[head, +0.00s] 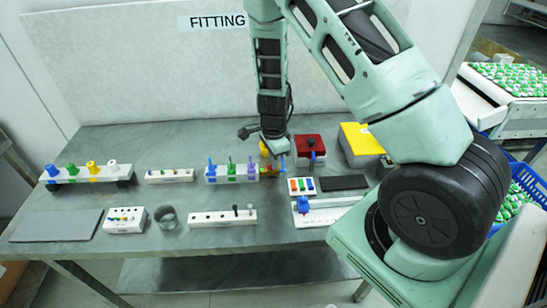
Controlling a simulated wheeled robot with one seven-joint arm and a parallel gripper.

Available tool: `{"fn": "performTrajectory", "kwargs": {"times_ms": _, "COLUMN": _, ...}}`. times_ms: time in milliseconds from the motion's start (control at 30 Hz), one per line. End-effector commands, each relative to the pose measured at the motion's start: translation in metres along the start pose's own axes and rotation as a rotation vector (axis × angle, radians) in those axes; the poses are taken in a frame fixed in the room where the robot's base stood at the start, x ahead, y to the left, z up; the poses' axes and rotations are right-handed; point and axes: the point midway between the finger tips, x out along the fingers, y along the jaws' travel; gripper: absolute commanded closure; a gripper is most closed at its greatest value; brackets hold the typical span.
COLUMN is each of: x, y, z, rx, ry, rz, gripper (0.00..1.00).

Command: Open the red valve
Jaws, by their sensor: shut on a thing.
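My gripper (274,152) points down over the back middle of the grey table. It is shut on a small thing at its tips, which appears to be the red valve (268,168). The red valve is small and mostly hidden by the gripper, so its handle angle cannot be told. A yellow part (264,148) shows just behind and left of the gripper. A small blue upright piece (282,163) stands close at its right.
A red box (309,147) and a yellow box (360,140) stand to the right. Left are a rack with coloured knobs (90,175) and a block with coloured pegs (231,175). A grey cup (167,217) stands in front. The front table edge is clear.

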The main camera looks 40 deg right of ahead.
Motion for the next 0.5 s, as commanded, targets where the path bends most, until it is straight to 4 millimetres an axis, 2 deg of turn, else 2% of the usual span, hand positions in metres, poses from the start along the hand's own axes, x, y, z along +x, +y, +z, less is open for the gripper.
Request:
{"fn": "performTrajectory", "kwargs": {"times_ms": 200, "x": -0.0022, "y": 0.0006, "z": 0.0006, "rx": 0.168, "ry": 0.000, "rz": 0.000, "gripper": 1.00}}
{"fn": "performTrajectory", "kwargs": {"times_ms": 500, "x": -0.0017, "y": 0.0008, "z": 0.0009, "rx": 0.318, "ry": -0.001, "rz": -0.001, "gripper": 1.00}}
